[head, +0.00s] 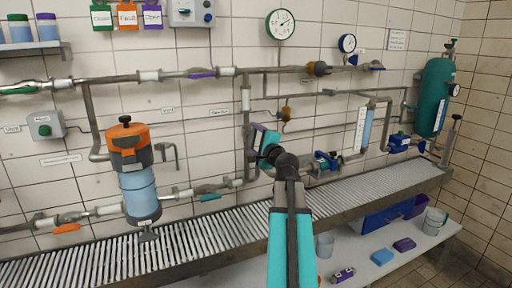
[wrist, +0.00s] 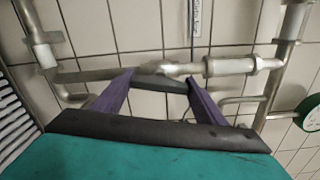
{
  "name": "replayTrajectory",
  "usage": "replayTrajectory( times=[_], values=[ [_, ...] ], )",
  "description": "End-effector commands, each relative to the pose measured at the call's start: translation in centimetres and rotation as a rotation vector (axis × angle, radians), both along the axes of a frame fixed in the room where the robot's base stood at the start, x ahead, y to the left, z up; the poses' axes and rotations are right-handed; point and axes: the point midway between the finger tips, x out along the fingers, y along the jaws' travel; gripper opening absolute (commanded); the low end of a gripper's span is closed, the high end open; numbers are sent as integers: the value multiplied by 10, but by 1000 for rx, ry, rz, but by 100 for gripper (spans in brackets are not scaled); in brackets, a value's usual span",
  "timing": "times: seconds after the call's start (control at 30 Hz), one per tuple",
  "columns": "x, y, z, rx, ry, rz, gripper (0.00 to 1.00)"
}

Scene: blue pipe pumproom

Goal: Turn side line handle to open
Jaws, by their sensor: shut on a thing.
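My gripper (head: 255,133) is at the vertical pipe (head: 247,168) in the middle of the wall in the head view. In the wrist view, the two purple fingers of my gripper (wrist: 161,79) reach either side of a short dark grey handle (wrist: 165,86) and are shut on it. The handle lies roughly along the pipe (wrist: 230,66), which runs across this view and has pale collars. In the head view the handle is mostly hidden behind my gripper. A small label (head: 219,112) is on the wall left of the pipe; its text is too small to read surely.
An orange-topped filter (head: 128,150) stands left. A purple lever (head: 201,75) is on the upper pipe and a teal lever (head: 210,197) on the lower one. A green-rimmed gauge (head: 280,24) hangs above. A roller conveyor (head: 225,232) runs below the pipes.

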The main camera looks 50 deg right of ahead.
Motion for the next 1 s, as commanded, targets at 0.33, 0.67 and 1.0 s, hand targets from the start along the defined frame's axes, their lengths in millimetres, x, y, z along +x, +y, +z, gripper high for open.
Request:
replayTrajectory(
  times=[0.33, 0.67, 1.0],
  values=[
    [-2, -2, -4, -191, 80, -5, 43],
    [-1, -2, -2, -241, 102, -3, 43],
    [-1, -1, -2, -241, 103, -1, 74]
  ],
)
